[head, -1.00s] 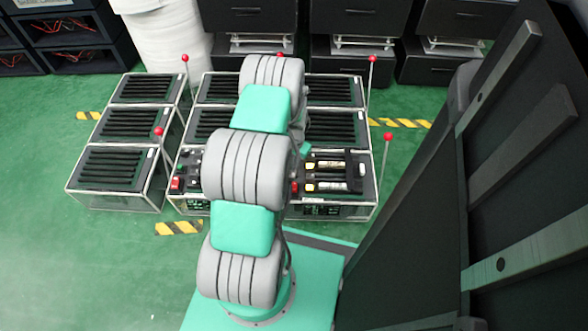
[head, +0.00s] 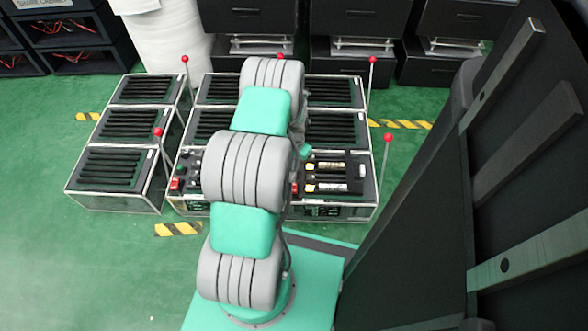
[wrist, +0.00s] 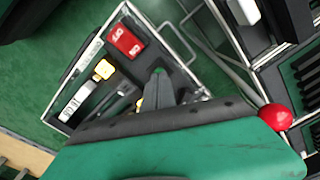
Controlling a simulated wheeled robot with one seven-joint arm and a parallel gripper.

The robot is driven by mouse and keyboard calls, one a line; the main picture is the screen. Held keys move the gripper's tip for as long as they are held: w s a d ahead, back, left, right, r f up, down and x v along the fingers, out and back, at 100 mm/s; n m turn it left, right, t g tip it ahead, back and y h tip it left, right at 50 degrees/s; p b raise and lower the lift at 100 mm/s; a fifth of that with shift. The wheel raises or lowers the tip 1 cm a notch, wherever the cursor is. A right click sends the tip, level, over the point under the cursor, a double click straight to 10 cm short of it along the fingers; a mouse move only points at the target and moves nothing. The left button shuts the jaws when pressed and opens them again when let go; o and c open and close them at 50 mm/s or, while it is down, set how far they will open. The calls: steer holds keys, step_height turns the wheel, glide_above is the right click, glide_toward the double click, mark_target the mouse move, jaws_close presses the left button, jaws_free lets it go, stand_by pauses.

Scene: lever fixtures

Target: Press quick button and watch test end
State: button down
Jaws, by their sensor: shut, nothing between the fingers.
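In the wrist view, my gripper (wrist: 157,88) is shut and empty, its dark fingers over a fixture panel. Beside the fingers on the panel are a red two-part control (wrist: 126,41), a yellow button (wrist: 104,69) and a white-and-dark part (wrist: 75,104). I cannot tell which of these is the quick button, or whether the fingertips touch anything. In the head view, my arm covers the middle of the fixture (head: 340,209) and hides the gripper. A red control (head: 176,184) shows left of the arm. No test readout is legible.
A lever's red knob (wrist: 277,117) is close to my gripper in the wrist view. In the head view, red-knobbed levers (head: 387,138) stand along the fixtures. A separate slatted fixture (head: 108,170) is at left. Dark cabinets (head: 350,20) line the back. Green floor is clear at lower left.

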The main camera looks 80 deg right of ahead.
step_height(320, 180, up, 7)
steer(key=p, duration=0.4)
